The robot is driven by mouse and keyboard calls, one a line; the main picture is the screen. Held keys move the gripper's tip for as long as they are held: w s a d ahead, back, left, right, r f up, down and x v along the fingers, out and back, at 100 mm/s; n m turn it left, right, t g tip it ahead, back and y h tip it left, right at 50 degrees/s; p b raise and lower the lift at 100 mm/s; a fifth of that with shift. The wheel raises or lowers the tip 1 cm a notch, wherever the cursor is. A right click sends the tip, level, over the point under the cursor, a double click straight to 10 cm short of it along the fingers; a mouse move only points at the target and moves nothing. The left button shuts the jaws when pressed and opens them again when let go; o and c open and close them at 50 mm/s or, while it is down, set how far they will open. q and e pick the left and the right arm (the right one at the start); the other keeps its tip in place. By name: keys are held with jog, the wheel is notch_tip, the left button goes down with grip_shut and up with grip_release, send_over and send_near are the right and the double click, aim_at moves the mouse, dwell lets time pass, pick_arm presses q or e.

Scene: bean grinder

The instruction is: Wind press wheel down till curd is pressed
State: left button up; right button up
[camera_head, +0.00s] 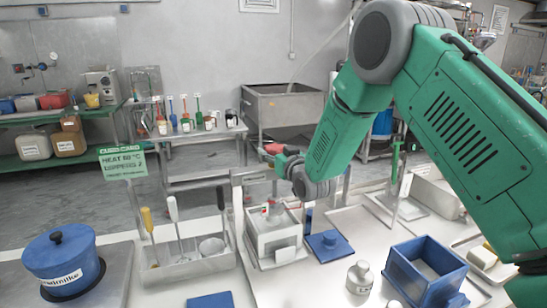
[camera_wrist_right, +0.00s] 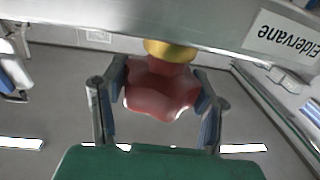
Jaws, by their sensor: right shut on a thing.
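The red press wheel (camera_wrist_right: 160,92) sits between the two fingers of my right gripper (camera_wrist_right: 156,102) in the right wrist view, with a finger at each side. A brass collar (camera_wrist_right: 170,50) joins it to the pale crossbar of the press (camera_wrist_right: 110,28). In the head view my right gripper (camera_head: 283,158) is shut on the wheel (camera_head: 274,148) at the top of the press frame. A white box-shaped mould (camera_head: 275,236) stands inside the frame below. The curd cannot be made out. My left gripper is out of view.
A blue square lid (camera_head: 330,245), a small metal weight (camera_head: 360,277) and a blue box (camera_head: 425,273) stand right of the press. A utensil tray (camera_head: 190,265) and a blue pot (camera_head: 62,262) are to the left. My right arm covers the upper right.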

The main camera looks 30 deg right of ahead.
jog(key=shift+w+r+m+h, duration=0.1)
jog(key=shift+r+m+h, duration=0.25)
jog(key=shift+m+h, duration=0.25)
jog(key=shift+d+h, duration=0.1)
jog(key=shift+h, duration=0.4)
jog(key=o, duration=1.2)
jog(key=shift+r, duration=0.1)
jog(key=shift+f, duration=0.25)
jog(key=shift+s, duration=0.2)
jog(key=v, duration=1.1)
jog(key=shift+s+r, duration=0.2)
jog(key=shift+s, duration=0.15)
